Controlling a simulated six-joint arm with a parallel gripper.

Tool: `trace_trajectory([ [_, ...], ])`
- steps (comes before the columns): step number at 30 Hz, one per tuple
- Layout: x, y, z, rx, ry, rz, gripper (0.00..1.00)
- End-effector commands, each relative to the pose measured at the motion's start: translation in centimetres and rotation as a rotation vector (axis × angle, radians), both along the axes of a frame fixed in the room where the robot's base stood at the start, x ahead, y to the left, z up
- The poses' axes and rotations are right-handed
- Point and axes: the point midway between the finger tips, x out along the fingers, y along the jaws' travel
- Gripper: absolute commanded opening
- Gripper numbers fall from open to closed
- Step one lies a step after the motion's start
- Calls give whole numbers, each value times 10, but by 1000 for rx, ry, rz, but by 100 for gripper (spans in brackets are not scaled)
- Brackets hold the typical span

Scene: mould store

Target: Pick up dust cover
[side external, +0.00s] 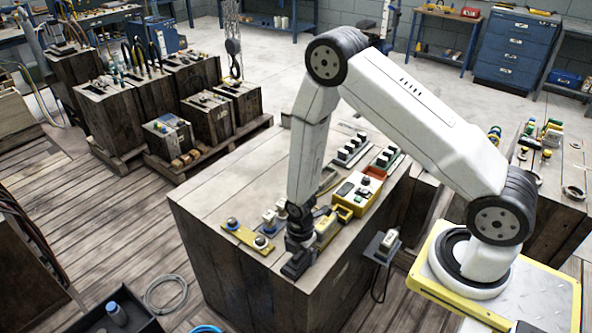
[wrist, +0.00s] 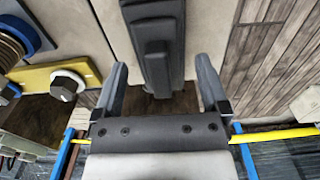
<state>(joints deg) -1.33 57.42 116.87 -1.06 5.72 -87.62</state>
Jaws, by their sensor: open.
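A long dark grey piece (wrist: 156,40) with a raised block on top lies on the bench top; it is probably the dust cover, though I cannot be sure. In the wrist view my gripper (wrist: 162,78) is open, with one finger on each side of the piece's near end. I cannot tell whether either finger touches it. In the side external view my gripper (side external: 297,266) points down at the front edge of the wooden bench (side external: 226,204), and the piece is largely hidden or merged with the dark fingers.
A yellow plate with round knobs (side external: 247,241) lies left of my gripper; its yellow bar and bolt (wrist: 62,82) show in the wrist view. Yellow boxes (side external: 356,193) and several small blocks stand behind and to the right. A grey box (side external: 382,245) hangs at the bench's right side.

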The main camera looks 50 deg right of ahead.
Motion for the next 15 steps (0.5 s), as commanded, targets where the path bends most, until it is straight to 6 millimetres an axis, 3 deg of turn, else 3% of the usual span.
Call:
trace_trajectory([
  [2, 0, 0, 0, 0, 0, 0, 91],
  [10, 0, 0, 0, 0, 0, 0, 5],
  [11, 0, 0, 0, 0, 0, 0, 0],
  [15, 0, 0, 0, 0, 0, 0, 0],
])
